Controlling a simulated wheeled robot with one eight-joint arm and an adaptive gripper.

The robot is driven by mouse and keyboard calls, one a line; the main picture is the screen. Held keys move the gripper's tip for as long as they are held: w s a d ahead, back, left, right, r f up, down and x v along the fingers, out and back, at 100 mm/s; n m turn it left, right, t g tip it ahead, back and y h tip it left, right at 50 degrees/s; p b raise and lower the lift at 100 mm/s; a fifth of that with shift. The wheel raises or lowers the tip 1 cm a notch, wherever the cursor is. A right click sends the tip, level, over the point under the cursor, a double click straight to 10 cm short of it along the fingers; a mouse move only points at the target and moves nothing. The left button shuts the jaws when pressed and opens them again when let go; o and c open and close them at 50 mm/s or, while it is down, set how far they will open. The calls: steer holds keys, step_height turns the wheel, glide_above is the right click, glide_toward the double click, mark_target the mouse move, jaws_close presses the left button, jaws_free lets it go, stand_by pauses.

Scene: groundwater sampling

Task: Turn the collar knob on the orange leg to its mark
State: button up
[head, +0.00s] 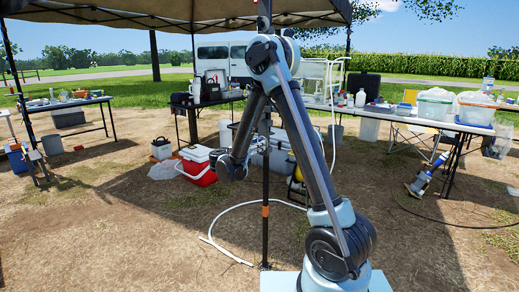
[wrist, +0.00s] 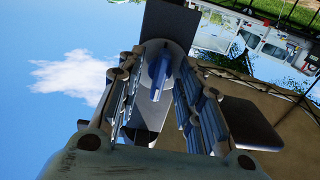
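A dark upright canopy leg (head: 265,240) with an orange band (head: 265,211) stands in the middle of the head view, partly behind my arm. I cannot make out its collar knob in the head view. My gripper (head: 228,170) hangs just left of this leg, small and dark. In the wrist view the two fingers of my gripper (wrist: 158,105) stand apart. A grey rounded part with a blue piece (wrist: 160,68) shows between them; I cannot tell what it is or whether the fingers touch it. Dark flat plates lie behind the fingers.
A red and white cooler (head: 198,168) and a white hose (head: 222,248) lie on the ground near the leg. Tables with gear stand at left (head: 70,103) and right (head: 400,118). The canopy (head: 150,12) is overhead. The foreground dirt is mostly clear.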

jaws_close()
steer(key=shift+m, duration=4.6)
steer(key=shift+m, duration=2.3)
jaws_free()
